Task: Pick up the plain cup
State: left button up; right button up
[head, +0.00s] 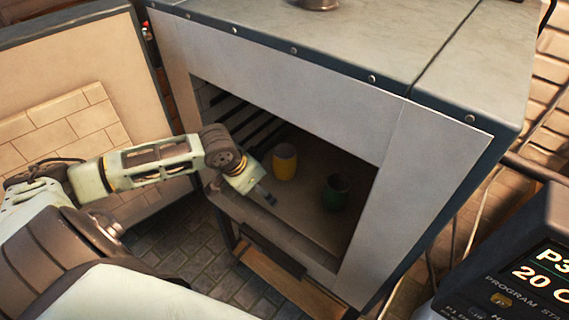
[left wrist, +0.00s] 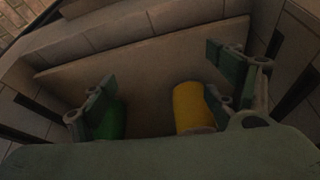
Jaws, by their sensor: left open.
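A yellow cup (head: 285,162) and a dark green cup (head: 335,193) stand on the floor inside the open kiln. No pattern is clear on either, so I cannot tell which is the plain one. My left gripper (head: 266,196) is at the kiln mouth, in front of the yellow cup and left of the green one. In the left wrist view its fingers are spread wide and hold nothing. There the yellow cup (left wrist: 190,105) shows near the right finger and the green cup (left wrist: 113,120) beside the left finger, partly covered by it. My right gripper is not in view.
The kiln (head: 420,185) has a front frame around its opening and dark bars (head: 245,122) on its inner left wall. Its door (head: 75,110) stands open at the left. A control panel (head: 530,270) is at the lower right.

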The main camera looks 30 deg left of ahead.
pick_arm(q)
jog(key=w+a+r+n, duration=0.1)
jog(key=w+a+r, duration=0.1)
jog(key=a+r, duration=0.15)
jog(key=p, duration=0.3)
send_near(285, 156)
jog(key=s+d+f, duration=0.1)
jog(key=d, duration=0.2)
jog(key=x, duration=0.5)
jog(key=shift+a+f, duration=0.1)
jog(key=shift+a, duration=0.25)
jog(key=shift+s, duration=0.1)
jog(key=shift+c, duration=0.8)
jog(key=c, duration=1.3)
